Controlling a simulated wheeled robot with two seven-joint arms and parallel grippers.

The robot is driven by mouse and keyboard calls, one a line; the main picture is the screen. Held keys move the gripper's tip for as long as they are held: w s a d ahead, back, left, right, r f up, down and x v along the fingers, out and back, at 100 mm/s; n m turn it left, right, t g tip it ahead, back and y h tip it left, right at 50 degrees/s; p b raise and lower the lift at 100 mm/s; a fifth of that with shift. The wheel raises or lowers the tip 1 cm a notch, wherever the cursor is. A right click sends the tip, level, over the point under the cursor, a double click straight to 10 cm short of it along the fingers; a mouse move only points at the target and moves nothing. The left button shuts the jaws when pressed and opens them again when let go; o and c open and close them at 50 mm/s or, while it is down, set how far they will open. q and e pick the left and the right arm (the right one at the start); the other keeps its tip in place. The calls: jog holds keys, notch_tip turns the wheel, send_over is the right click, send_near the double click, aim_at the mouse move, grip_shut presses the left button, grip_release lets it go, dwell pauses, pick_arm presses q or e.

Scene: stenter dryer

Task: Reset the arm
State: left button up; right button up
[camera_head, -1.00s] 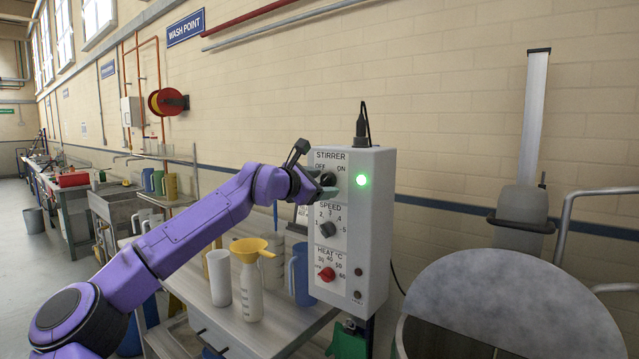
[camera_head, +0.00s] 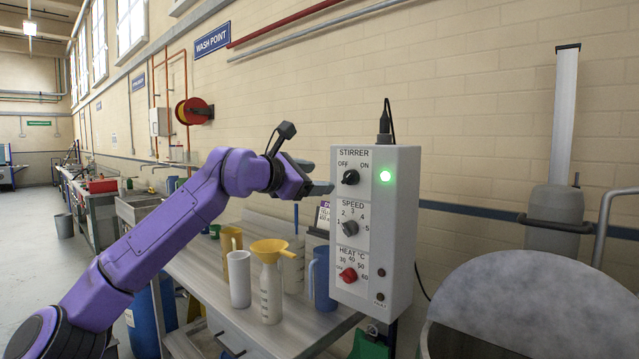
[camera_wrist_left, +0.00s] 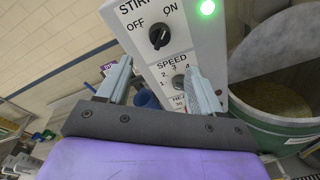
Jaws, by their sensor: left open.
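My left arm reaches in from the left in the head view. Its gripper (camera_head: 322,178) is open and empty, a little left of the stirrer control box (camera_head: 400,225) and apart from it. The box has a black stirrer knob (camera_head: 350,177), a grey speed knob (camera_head: 349,228) and a red heat knob (camera_head: 348,274). A green lamp (camera_head: 384,175) is lit. In the left wrist view the gripper (camera_wrist_left: 155,80) shows two spread fingers with the stirrer knob (camera_wrist_left: 159,37) beyond them. The right gripper is out of view.
Below the arm, a bench (camera_head: 215,270) holds a yellow funnel in a bottle (camera_head: 271,285), a white beaker (camera_head: 239,279) and a blue jug (camera_head: 320,280). A large drum with a grey lid (camera_head: 535,300) stands right of the box.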

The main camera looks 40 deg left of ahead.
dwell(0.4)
pick_arm(q)
jog(key=w+d+f+m+g+y, duration=0.1)
jog(key=w+d+f, duration=0.1)
jog(key=d+f, duration=0.45)
jog(key=w+d+f+m+g+y, duration=0.1)
jog(key=w+d+f+m, duration=0.15)
jog(key=f, duration=0.75)
jog(key=w+d+f+m+g+y, duration=0.1)
jog(key=d+f+g, duration=0.1)
jog(key=d+f, duration=0.5)
jog(key=s+d+f+m+g, duration=0.1)
jog(key=s+d+f+m, duration=0.15)
jog(key=f, duration=0.85)
jog(key=s+d+f+m+g, duration=0.1)
jog(key=s+d+f+m, duration=0.15)
jog(key=f, duration=0.85)
jog(key=s+f+m+g, duration=0.3)
jog(key=s+f+m, duration=0.3)
jog(key=s+f, duration=1.05)
jog(key=s+a+f+m+g, duration=0.2)
jog(key=s+a+f+m, duration=0.1)
jog(key=s, duration=0.7)
jog(key=s+a+f+m+g+y, duration=0.1)
jog(key=s+a+f, duration=0.4)
jog(key=s, duration=0.5)
jog(key=shift+s+f+m+g+y, duration=0.25)
jog(key=shift+f+m+g, duration=0.45)
jog(key=shift+m, duration=0.35)
